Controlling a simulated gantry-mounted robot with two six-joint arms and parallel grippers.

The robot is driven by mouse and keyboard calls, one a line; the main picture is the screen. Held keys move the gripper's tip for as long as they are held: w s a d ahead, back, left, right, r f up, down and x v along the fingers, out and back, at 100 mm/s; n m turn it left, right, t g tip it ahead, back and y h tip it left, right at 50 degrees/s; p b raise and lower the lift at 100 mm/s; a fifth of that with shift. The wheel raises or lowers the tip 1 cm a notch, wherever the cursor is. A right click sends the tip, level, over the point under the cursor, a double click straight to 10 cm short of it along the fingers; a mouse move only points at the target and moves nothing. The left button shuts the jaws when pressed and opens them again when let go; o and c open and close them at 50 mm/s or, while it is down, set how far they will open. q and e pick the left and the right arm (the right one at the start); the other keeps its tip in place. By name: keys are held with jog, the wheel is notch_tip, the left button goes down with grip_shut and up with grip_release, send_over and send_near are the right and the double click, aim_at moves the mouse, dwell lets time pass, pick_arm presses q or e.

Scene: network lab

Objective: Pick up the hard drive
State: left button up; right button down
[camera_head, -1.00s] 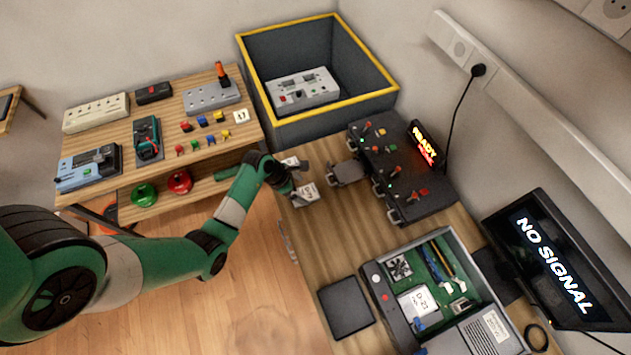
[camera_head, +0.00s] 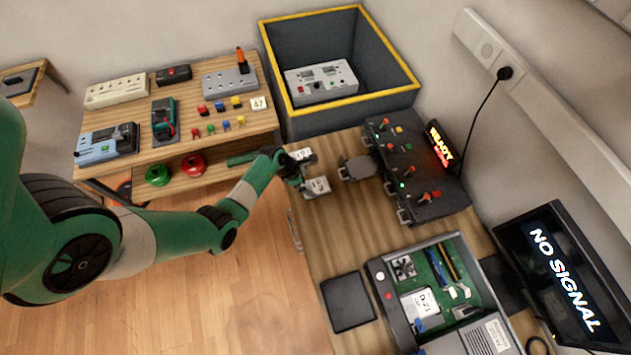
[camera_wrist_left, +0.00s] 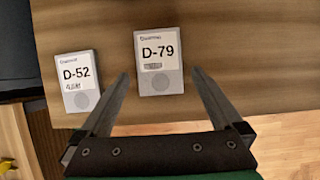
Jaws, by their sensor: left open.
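Two light grey hard drives lie flat near the left edge of the wooden bench. The D-79 drive (camera_head: 317,186) also shows in the left wrist view (camera_wrist_left: 160,62). The D-52 drive (camera_head: 303,154) lies beside it, to its left in the left wrist view (camera_wrist_left: 78,82). My left gripper (camera_head: 302,177) is open and empty at these drives. In the left wrist view its fingertips (camera_wrist_left: 159,74) stand on either side of the D-79 drive's near part, with gaps. A third drive (camera_head: 421,304) sits inside the open computer case. My right gripper is out of view.
A black switch panel (camera_head: 425,190) and a grey bin with a yellow rim (camera_head: 340,108) stand beyond the drives. The open case (camera_head: 380,276), a dark square pad (camera_head: 347,301) and a monitor (camera_head: 562,275) are nearer. A side table (camera_head: 235,133) holds several tools.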

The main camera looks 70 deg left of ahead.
aim_at(316, 186)
pick_arm(q)
jog(key=b+x, duration=0.1)
jog(key=x, duration=0.3)
jog(key=shift+a+b, duration=0.1)
jog(key=shift+b, duration=0.25)
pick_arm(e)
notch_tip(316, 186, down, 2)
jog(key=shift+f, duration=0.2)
